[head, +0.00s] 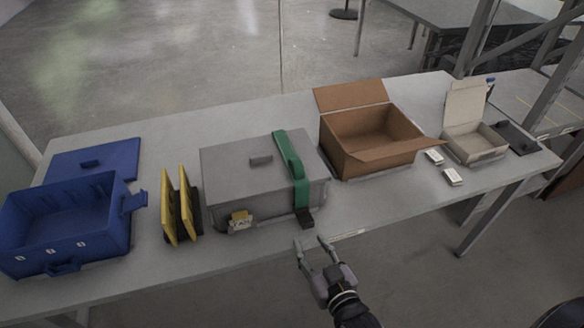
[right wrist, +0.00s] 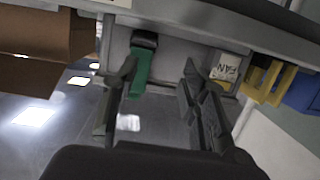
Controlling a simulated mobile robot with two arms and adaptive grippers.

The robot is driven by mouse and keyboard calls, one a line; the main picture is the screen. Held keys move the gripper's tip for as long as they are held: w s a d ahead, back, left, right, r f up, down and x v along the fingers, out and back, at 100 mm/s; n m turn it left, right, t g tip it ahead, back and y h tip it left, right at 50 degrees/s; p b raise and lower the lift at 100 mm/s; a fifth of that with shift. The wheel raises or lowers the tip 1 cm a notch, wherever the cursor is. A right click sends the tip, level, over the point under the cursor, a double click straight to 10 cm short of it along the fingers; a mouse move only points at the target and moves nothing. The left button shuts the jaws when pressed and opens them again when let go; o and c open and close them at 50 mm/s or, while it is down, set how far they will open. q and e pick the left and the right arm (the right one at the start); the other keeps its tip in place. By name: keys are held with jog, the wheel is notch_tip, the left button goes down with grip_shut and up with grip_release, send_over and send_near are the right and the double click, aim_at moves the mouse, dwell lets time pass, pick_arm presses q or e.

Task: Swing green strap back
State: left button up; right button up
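A green strap (head: 291,166) lies over the lid of a closed grey box (head: 226,187) and hangs down its front side, with a dark end piece (head: 304,217) at the bottom. In the right wrist view the strap (right wrist: 139,72) hangs on the box front, seen between my fingers and nearer the left one. My right gripper (head: 312,245) is open and empty, just off the table's front edge below the strap end. It also shows open in the right wrist view (right wrist: 158,78). My left gripper is not in view.
A yellow-and-white FAN tag (head: 240,221) hangs on the box front. Yellow panels (head: 178,206) and an open blue case (head: 68,222) stand to the left. An open cardboard box (head: 370,139) and a small white box (head: 474,140) stand to the right.

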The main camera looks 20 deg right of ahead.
aim_at(299, 169)
notch_tip(299, 169, up, 10)
jog(key=d+t+b, duration=0.1)
jog(key=d+t, duration=0.1)
jog(key=t, duration=0.1)
pick_arm(q)
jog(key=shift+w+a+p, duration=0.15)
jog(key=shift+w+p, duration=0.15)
jog(key=shift+p, duration=0.65)
pick_arm(e)
jog(key=shift+m+h, duration=0.3)
jog(key=shift+h, duration=0.1)
jog(key=w, duration=1.7)
jog(key=shift+w+a+r, duration=0.2)
jog(key=shift+w+a, duration=0.15)
jog(key=shift+w, duration=0.05)
jog(key=shift+c, duration=0.4)
grip_shut()
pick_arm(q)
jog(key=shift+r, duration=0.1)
